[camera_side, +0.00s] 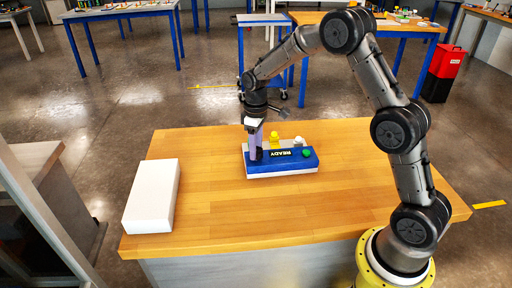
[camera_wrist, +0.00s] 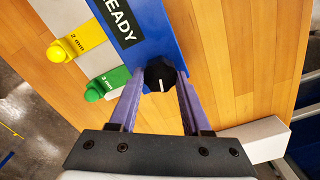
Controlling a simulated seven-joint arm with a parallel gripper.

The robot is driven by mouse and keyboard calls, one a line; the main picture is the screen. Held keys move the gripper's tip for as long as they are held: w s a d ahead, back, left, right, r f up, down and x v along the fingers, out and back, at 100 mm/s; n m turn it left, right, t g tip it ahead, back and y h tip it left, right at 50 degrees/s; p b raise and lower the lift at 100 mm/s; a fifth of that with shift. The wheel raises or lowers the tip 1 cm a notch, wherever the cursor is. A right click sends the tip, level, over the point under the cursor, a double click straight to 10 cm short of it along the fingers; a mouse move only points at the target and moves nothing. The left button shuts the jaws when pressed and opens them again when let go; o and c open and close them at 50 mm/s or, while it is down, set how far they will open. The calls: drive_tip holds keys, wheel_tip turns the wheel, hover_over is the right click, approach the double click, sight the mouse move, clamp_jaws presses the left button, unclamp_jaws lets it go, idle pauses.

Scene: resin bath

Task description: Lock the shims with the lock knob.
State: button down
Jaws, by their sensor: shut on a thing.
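The black lock knob (camera_wrist: 160,74) sits on the end of the blue fixture (camera_wrist: 152,30), and its white pointer line faces my gripper's base in the wrist view. My gripper (camera_wrist: 160,88) has its purple fingers closed on the knob's two sides. In the side view my gripper (camera_side: 255,150) points down at the fixture's left end (camera_side: 290,166). A yellow shim (camera_wrist: 72,44) marked "2 mm" and a green shim (camera_wrist: 106,84) stick out from one long side of the fixture. In the side view the yellow shim (camera_side: 274,140) and a white-tipped one (camera_side: 298,141) show behind it.
A READY label (camera_side: 285,154) and a green dome (camera_side: 307,153) are on the fixture's top. A white block (camera_side: 150,196) lies at the table's left. The wooden tabletop (camera_side: 260,215) is clear in front of the fixture.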

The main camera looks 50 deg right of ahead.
drive_tip(key=m, duration=1.1)
drive_tip(key=shift+d+m, duration=0.1)
drive_tip(key=shift+m, duration=0.3)
drive_tip(key=shift+r+m, duration=0.1)
drive_tip(key=shift+m, duration=1.5)
drive_tip(key=shift+c, duration=1.8)
unclamp_jaws()
wheel_tip(320, 180, up, 14)
